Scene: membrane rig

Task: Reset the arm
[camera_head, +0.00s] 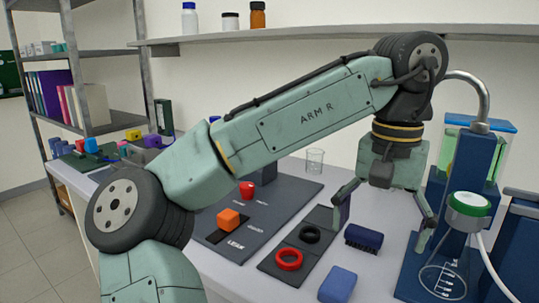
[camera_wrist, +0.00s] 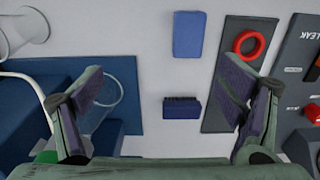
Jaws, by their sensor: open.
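My arm reaches over the bench from the lower left, bent at the elbow, with the gripper hanging down at the right. My gripper (camera_head: 388,213) is open and empty above the bench. In the wrist view the two fingers of my gripper (camera_wrist: 162,88) are spread wide. Between and beyond them lie a blue brush (camera_wrist: 182,107) and a blue block (camera_wrist: 189,35). In the head view the brush (camera_head: 363,239) is just below the gripper, apart from it, and the block (camera_head: 338,285) is nearer the front.
A dark tray (camera_head: 274,268) holds a red ring (camera_head: 289,259) and a black ring (camera_head: 310,234). A blue rig with a green-topped cup (camera_head: 469,208) stands close right. A beaker (camera_head: 315,160) is behind.

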